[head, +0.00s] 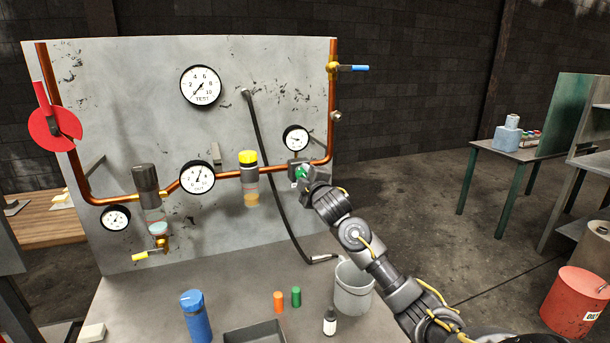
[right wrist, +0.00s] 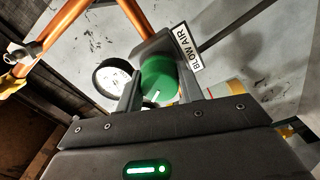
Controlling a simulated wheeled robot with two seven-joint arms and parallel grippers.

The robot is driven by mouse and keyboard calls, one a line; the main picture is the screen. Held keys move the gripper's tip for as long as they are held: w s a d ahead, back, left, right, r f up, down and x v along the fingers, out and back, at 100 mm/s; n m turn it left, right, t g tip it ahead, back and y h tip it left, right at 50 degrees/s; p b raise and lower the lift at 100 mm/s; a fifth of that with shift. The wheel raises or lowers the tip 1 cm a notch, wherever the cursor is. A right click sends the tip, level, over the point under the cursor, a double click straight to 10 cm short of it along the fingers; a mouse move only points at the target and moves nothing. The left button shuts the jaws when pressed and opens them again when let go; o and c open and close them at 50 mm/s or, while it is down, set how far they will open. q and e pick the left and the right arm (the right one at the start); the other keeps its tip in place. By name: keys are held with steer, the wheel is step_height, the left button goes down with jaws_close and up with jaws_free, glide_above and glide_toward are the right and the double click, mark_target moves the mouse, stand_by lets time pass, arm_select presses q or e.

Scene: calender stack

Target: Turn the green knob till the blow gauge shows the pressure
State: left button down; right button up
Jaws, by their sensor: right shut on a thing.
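The green knob (right wrist: 158,82) sits between the two fingers of my right gripper (right wrist: 160,92) in the right wrist view, with a white mark on its face. A "BLOW AIR" label (right wrist: 187,48) is beside it. In the head view the green knob (head: 301,173) shows at the tip of my right gripper (head: 305,178), on the panel's right side. My right gripper is shut on the knob. The small round blow gauge (head: 295,138) is just above the knob; it also shows in the right wrist view (right wrist: 113,78), partly hidden by a finger. My left gripper is not in view.
The grey panel (head: 120,85) carries copper pipes, a TEST gauge (head: 201,86), an OUT gauge (head: 197,177) and a yellow-topped unit (head: 248,160). A black hose (head: 268,165) hangs left of my right arm. A grey bucket (head: 352,290) and a small bottle (head: 330,322) stand on the bench below.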

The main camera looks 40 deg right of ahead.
steer(key=shift+m, duration=0.3)
steer(key=o, duration=1)
steer(key=b+v, duration=0.2)
steer(key=v, duration=0.9)
steer(key=shift+d, duration=0.1)
